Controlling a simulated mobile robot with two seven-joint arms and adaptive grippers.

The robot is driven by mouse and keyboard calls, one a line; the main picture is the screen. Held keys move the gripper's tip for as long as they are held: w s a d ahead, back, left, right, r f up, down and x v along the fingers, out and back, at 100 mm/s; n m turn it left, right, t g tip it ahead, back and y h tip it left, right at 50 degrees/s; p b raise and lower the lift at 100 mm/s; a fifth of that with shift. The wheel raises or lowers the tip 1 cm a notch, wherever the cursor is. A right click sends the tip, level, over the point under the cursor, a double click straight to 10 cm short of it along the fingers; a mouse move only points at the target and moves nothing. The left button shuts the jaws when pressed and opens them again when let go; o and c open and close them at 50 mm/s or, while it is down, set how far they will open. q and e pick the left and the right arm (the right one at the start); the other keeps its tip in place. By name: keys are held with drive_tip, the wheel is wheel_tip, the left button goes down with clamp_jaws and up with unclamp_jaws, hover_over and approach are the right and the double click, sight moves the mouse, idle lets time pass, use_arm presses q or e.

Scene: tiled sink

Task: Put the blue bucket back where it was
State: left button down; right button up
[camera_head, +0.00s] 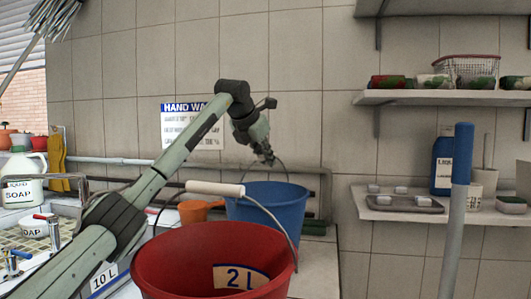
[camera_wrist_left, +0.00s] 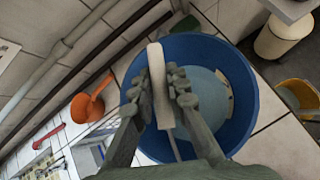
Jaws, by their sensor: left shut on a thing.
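The blue bucket (camera_head: 280,203) is upright behind the red bucket (camera_head: 160,268) in the head view, which hides its lower part. My left gripper (camera_head: 268,157) is above it, at the top of its raised wire handle. In the left wrist view the blue bucket (camera_wrist_left: 243,98) is seen from above, and the white grip (camera_wrist_left: 160,85) of its handle lies between the fingers of my left gripper (camera_wrist_left: 167,78), which are shut on it. Whether the bucket's base touches the tiled ledge cannot be told. My right gripper is not in view.
The red bucket, labelled 2L, stands in front with its white handle raised. An orange scoop (camera_head: 197,211) is left of the blue bucket. Shelves (camera_head: 420,97) and a blue-topped pole (camera_head: 460,190) are at the right. Tiled ledge (camera_head: 318,268) shows bare right of the red bucket.

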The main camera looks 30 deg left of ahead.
sight(261, 156)
use_arm(q)
drive_tip(key=shift+r, duration=0.55)
drive_tip(key=c, duration=1.7)
unclamp_jaws()
drive_tip(key=shift+s+f, duration=0.1)
drive_tip(key=shift+f, duration=0.35)
drive_tip(key=shift+c, duration=0.2)
drive_tip(key=shift+o, duration=1.2)
drive_tip(key=shift+s+d, duration=0.1)
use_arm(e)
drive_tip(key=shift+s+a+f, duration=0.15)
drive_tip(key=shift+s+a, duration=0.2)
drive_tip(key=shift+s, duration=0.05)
use_arm(q)
drive_tip(key=shift+s+r, duration=0.3)
drive_tip(key=shift+r, duration=0.05)
drive_tip(key=v, duration=0.3)
drive_tip(key=shift+b, duration=0.4)
drive_tip(key=v, duration=0.8)
drive_tip(key=shift+b, duration=0.35)
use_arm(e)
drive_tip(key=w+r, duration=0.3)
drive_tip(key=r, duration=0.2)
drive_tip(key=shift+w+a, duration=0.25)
